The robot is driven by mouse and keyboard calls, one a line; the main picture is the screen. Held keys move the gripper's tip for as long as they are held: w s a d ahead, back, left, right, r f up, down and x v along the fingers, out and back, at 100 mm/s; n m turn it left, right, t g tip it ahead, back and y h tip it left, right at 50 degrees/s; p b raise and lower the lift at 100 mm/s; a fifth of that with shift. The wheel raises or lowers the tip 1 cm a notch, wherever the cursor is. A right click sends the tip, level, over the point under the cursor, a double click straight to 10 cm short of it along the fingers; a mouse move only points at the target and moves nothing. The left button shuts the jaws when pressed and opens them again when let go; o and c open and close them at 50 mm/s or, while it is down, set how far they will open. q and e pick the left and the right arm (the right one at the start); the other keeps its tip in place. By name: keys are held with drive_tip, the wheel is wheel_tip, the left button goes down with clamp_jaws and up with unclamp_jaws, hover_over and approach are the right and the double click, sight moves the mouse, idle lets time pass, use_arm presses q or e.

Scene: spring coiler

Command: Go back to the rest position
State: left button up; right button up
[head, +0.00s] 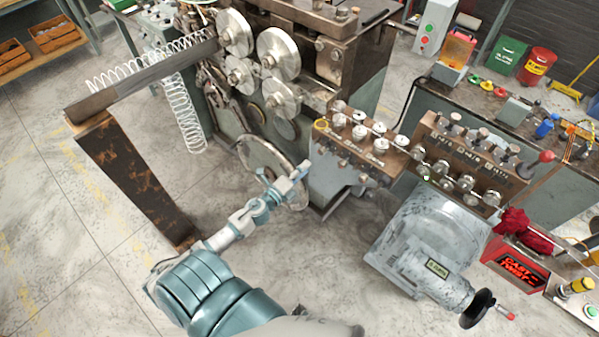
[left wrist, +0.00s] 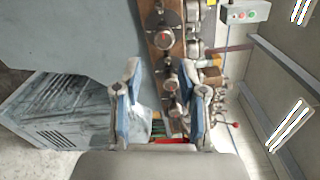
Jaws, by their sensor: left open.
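My left arm comes in from the lower left in the head view. Its gripper (head: 291,184) is in front of the coiler's large lower wheel, left of the knob panel. In the left wrist view the two blue-edged fingers of this gripper (left wrist: 160,82) are apart with nothing held between them. A brown panel with round knobs (left wrist: 170,60) shows beyond the fingers. My right gripper is not in view.
The spring coiler (head: 278,55) stands at the back with coiled wire on a rail (head: 140,80) carried by a rusty post (head: 135,180). Knob panels (head: 360,140) and a grey motor housing (head: 425,240) are at right. Open floor (head: 50,220) lies at left.

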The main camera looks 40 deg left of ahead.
use_arm(q)
drive_tip(key=shift+s, duration=0.9)
drive_tip(key=shift+a+f, duration=0.1)
drive_tip(key=s+f+n+g+y, duration=0.1)
drive_tip(key=s+f+n+g, duration=0.25)
drive_tip(key=f, duration=0.85)
drive_tip(key=s+a+f+n+g+y, duration=0.15)
drive_tip(key=s+f+n, duration=0.3)
drive_tip(key=f, duration=0.75)
drive_tip(key=s+f+n+g, duration=0.3)
drive_tip(key=s+f, duration=0.2)
drive_tip(key=f, duration=0.7)
drive_tip(key=s+d+f+n+g, duration=0.2)
drive_tip(key=s+f, duration=0.4)
drive_tip(key=s, duration=0.4)
drive_tip(key=s+d+f+n+g+h, duration=0.1)
drive_tip(key=s+d+f+n+g, duration=0.2)
drive_tip(key=s+d+f, duration=0.3)
drive_tip(key=s+d+f+n+g+b, duration=0.1)
drive_tip(key=s+d+f+g, duration=0.3)
drive_tip(key=s, duration=1)
wheel_tip(320, 180, down, 3)
drive_tip(key=shift+s+d+f+n, duration=0.1)
drive_tip(key=shift+s+d+n, duration=0.2)
drive_tip(key=shift+d+n, duration=0.7)
